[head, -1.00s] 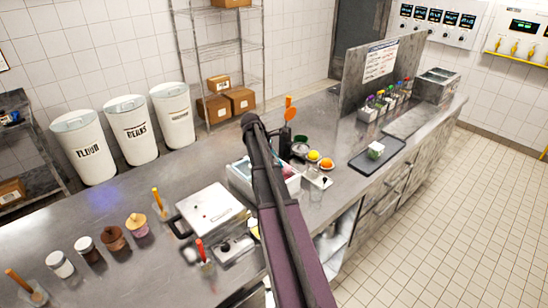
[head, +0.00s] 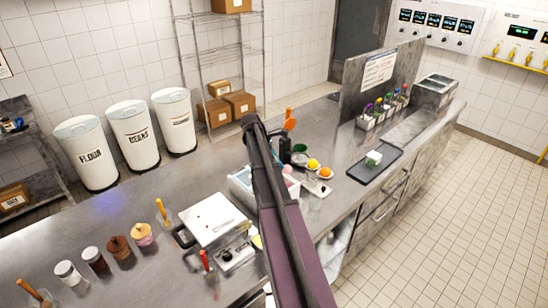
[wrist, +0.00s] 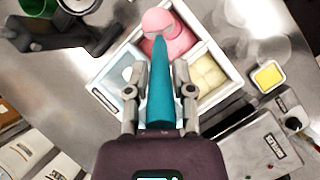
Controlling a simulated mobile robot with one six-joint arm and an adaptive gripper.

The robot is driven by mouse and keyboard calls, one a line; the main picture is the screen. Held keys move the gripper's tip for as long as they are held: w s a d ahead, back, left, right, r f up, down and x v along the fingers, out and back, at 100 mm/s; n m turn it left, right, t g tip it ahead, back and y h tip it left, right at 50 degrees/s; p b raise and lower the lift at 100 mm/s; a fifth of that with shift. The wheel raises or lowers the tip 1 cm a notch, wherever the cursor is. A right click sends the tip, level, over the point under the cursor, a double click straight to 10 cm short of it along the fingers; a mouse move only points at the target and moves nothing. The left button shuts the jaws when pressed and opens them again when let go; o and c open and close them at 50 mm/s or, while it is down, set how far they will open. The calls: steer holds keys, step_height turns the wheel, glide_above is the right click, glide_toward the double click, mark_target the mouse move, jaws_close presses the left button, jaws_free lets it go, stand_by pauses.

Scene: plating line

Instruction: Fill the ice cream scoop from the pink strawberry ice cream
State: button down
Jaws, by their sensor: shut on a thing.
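My gripper (wrist: 160,70) is shut on the teal handle of the ice cream scoop (wrist: 160,98), which points away from me in the wrist view. At its far end is a rounded pink ball (wrist: 158,20), apparently in the scoop's bowl, which it largely hides. The ball is over the pink strawberry ice cream (wrist: 179,40) in the far compartment of the white tub (wrist: 226,88). I cannot tell whether it touches the ice cream below. In the head view the pink ball (head: 288,169) shows beside my arm, above the tub (head: 240,184); my gripper is hidden there.
The tub also holds pale blue ice cream (wrist: 118,80) and pale yellow ice cream (wrist: 207,73). A griddle-like appliance (head: 211,218) stands near the tub. A dark tray (head: 368,168) with a pale green-white item lies to the right. Several jars stand at the left.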

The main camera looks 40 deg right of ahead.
steer(key=shift+r+p, duration=0.9)
steer(key=shift+r, duration=0.15)
